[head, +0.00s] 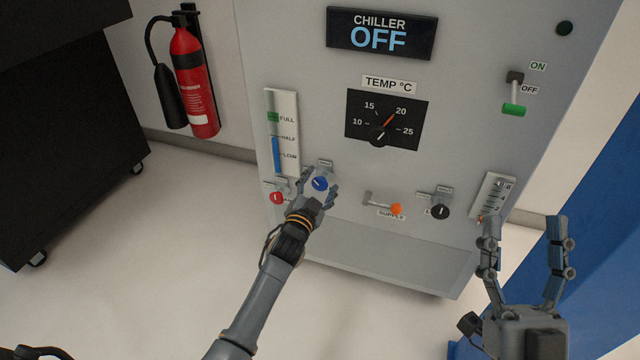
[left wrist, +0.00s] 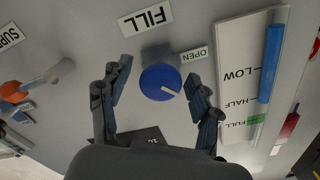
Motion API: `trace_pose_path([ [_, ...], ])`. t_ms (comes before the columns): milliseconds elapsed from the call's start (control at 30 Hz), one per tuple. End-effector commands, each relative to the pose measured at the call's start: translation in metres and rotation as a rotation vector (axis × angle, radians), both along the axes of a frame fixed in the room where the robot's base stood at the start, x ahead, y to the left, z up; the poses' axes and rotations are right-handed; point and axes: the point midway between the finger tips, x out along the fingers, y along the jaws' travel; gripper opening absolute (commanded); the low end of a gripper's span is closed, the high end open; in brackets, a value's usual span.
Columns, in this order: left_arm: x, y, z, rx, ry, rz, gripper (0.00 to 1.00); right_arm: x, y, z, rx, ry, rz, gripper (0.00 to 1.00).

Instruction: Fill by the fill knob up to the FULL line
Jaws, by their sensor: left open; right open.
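The blue fill knob (head: 320,184) is on the lower left of the chiller panel, and the left wrist view shows it under a FILL label (left wrist: 145,17). My left gripper (left wrist: 160,88) is open, with its fingers on either side of the knob; I cannot tell whether they touch it. The knob's white pointer slants toward the lower right in the wrist view, with an OPEN label (left wrist: 194,54) beside it. The level gauge (head: 284,110) has a blue column ending at about HALF, below the green FULL mark (head: 273,117). My right gripper (head: 526,228) is open and empty.
A red knob (head: 277,197) sits left of the fill knob. An orange-tipped supply lever (head: 394,208) and a black knob (head: 440,211) are to its right. The display (head: 380,36) reads CHILLER OFF. A fire extinguisher (head: 194,80) hangs on the wall.

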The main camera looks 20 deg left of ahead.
Motion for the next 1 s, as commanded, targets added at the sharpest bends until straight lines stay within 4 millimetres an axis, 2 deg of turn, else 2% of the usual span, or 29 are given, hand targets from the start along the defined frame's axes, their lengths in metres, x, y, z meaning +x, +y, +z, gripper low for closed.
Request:
trace_pose_path([
  [167, -0.003, 0.0, -0.001, 0.0, 0.001, 0.001, 0.63, -0.001, 0.0, 0.0, 0.001, -0.002, 0.002, 0.63],
  [267, -0.014, 0.001, -0.002, 0.001, 0.001, 0.001, 0.63, -0.001, 0.0, 0.0, 0.001, -0.002, 0.002, 0.63],
  [700, -0.1, 0.003, -0.001, 0.0, 0.002, 0.0, 0.63, 0.0, 0.0, 0.0, 0.001, -0.002, 0.001, 0.63],
  [833, -0.114, 0.004, -0.001, 0.0, 0.001, 0.0, 0.63, 0.0, 0.0, 0.0, 0.001, -0.001, 0.001, 0.63],
  [1000, -0.12, 0.004, 0.0, 0.0, 0.0, 0.0, 0.63, 0.0, 0.0, 0.0, 0.001, -0.001, 0.001, 0.63],
])
